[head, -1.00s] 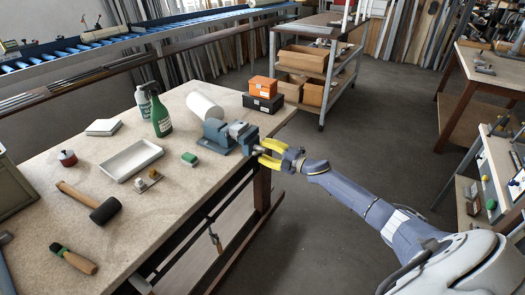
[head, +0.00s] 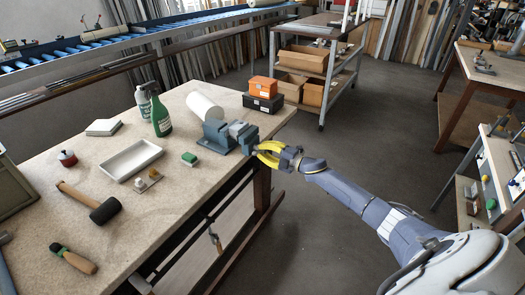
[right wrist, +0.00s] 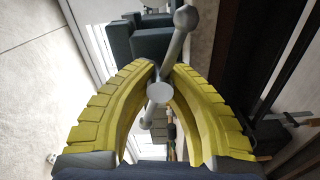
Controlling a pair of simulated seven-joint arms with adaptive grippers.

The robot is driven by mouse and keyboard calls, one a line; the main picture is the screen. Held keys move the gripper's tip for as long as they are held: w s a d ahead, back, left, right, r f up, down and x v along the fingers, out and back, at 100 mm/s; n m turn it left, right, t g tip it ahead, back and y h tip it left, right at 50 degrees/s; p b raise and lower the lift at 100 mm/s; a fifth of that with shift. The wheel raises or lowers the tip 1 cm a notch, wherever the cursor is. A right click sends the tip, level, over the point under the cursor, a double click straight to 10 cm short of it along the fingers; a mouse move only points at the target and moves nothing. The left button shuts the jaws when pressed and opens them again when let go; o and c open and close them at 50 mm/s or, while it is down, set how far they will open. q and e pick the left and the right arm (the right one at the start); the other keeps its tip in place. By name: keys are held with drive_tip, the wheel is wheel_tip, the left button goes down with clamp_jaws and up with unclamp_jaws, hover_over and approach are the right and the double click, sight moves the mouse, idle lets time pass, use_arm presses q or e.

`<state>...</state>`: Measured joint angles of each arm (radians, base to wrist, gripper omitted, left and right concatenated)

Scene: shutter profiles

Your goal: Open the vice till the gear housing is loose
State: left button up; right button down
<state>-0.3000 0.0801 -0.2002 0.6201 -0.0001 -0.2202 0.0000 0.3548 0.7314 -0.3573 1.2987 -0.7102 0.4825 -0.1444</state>
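The blue-grey vice (head: 215,140) stands at the table's right edge, and it also shows at the top of the right wrist view (right wrist: 153,44). A light grey piece (head: 238,128), which seems to be the gear housing, sits at its jaws; the jaw contact is too small to tell. My right gripper (head: 257,149) is at the vice's front, beyond the table edge. In the right wrist view its yellow fingers (right wrist: 161,72) close in on the vice handle (right wrist: 174,50), a grey bar with a ball end that slants between the fingertips. My left gripper is not in view.
A white roll (head: 204,105), a green spray bottle (head: 161,116) and orange and black boxes (head: 263,103) stand behind the vice. Open floor lies right of the table.

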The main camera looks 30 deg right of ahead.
drive_tip(key=shift+a+n, duration=0.1)
drive_tip(key=shift+n, duration=0.2)
drive_tip(key=n, duration=0.4)
drive_tip(key=shift+f+n, duration=0.1)
drive_tip(key=shift+n, duration=0.3)
drive_tip(key=n, duration=0.6)
drive_tip(key=shift+a, duration=0.1)
drive_tip(key=n, duration=0.4)
drive_tip(key=shift+f+n, duration=0.1)
drive_tip(key=shift+n, duration=2)
